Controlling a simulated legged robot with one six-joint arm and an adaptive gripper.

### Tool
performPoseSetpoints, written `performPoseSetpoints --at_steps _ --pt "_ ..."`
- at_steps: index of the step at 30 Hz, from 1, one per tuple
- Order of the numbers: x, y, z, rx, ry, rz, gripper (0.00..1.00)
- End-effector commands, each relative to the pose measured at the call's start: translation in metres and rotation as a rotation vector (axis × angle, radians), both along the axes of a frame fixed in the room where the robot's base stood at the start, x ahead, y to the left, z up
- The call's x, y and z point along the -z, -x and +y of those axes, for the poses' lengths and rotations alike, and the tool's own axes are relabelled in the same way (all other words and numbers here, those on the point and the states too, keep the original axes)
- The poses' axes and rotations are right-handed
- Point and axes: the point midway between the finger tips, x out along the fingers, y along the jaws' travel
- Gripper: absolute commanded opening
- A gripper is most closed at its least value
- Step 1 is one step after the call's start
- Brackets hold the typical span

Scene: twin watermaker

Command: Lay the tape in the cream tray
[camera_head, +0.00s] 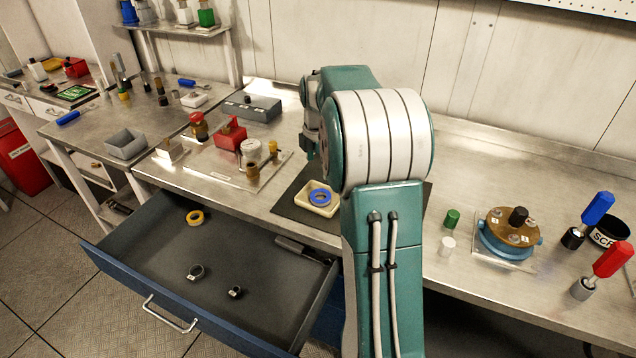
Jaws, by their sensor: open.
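The cream tray (329,211) sits on a dark mat on the bench, just left of my arm. A blue ring (319,197), which looks like a roll of tape, lies flat in it. A yellow ring (195,217) lies in the open drawer; I cannot tell whether it is also tape. My gripper (310,148) is open, above and slightly left of the cream tray, apart from the blue ring. Its fingers are small and partly hidden by my own arm, and I see nothing held in them.
The open drawer (140,262) juts out below the bench and holds two metal clamps and a dark tool. A plate with red and brass fittings (214,165) stands left of the mat. A blue-based round device (508,238) and screwdrivers stand at right.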

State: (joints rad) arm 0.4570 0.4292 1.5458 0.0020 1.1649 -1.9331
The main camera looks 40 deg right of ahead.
Motion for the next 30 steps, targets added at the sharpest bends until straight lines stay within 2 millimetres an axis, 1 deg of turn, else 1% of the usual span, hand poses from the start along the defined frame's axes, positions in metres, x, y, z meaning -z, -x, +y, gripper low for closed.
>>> performPoseSetpoints --at_steps 1,3,7,9,11,14,15,18,21,23,27,30 --pt "-0.009 0.000 0.000 0.000 0.001 -0.003 1.00" --pt "-0.017 0.000 0.000 0.000 0.001 -0.001 1.00" --pt "-0.026 0.000 0.001 0.002 0.000 -0.001 1.00" --pt "-0.033 0.002 0.006 0.022 0.004 -0.009 1.00" --pt "-0.041 0.007 0.016 0.060 0.009 -0.022 1.00" --pt "-0.060 0.020 0.042 0.168 0.020 -0.060 1.00" --pt "-0.067 0.027 0.054 0.221 0.021 -0.079 1.00" --pt "-0.083 0.046 0.082 0.353 0.021 -0.125 1.00" --pt "-0.095 0.066 0.108 0.484 0.010 -0.170 1.00" --pt "-0.101 0.080 0.122 0.562 -0.002 -0.196 1.00" --pt "-0.109 0.114 0.154 0.744 -0.041 -0.259 1.00" --pt "-0.111 0.139 0.174 0.872 -0.082 -0.299 1.00"
